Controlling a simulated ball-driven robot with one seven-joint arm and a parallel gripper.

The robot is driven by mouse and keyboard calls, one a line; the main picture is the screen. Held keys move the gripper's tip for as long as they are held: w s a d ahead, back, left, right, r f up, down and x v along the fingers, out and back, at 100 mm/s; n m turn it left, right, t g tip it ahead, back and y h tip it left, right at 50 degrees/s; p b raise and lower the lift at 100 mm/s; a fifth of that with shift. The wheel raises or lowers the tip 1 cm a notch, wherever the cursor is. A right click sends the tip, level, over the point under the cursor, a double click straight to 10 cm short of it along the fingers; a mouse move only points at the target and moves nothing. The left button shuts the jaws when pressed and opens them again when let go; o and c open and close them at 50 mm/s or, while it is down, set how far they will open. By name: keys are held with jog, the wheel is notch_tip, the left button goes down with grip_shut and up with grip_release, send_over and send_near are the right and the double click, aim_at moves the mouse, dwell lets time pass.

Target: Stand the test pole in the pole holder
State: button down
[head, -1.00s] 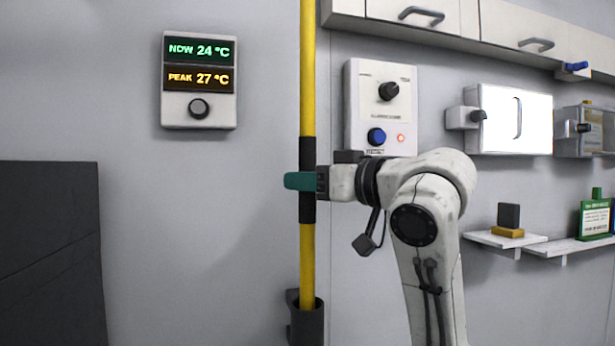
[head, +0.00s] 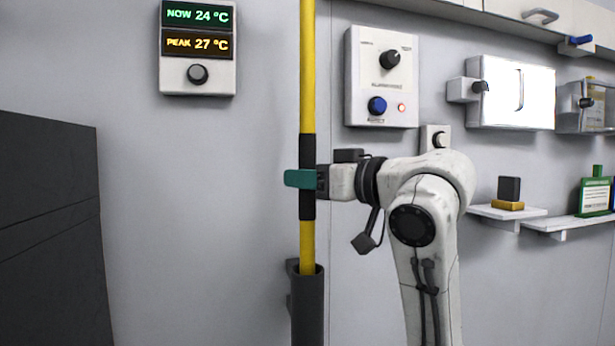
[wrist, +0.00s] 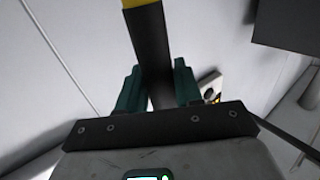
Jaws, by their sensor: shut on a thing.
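The test pole (head: 307,80) is a yellow upright rod with a black grip section in its middle, and its top runs out of the head view. My gripper (head: 301,179) has teal fingers and is shut on the black section. The wrist view also shows that section (wrist: 153,50) between the fingers (wrist: 159,90). The pole holder (head: 308,310) is a dark tube on the wall at the bottom of the head view. The pole's lower part meets the tube's mouth and looks to be inside it. The pole's bottom end is hidden.
A control box (head: 382,78) with knobs is right of the pole. Wall shelves (head: 508,213) and a white box (head: 510,92) are further right.

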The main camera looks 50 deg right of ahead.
jog(key=c, duration=0.7)
grip_release()
jog(key=shift+s+b, duration=2.1)
jog(key=shift+s, duration=3.3)
jog(key=shift+s, duration=0.1)
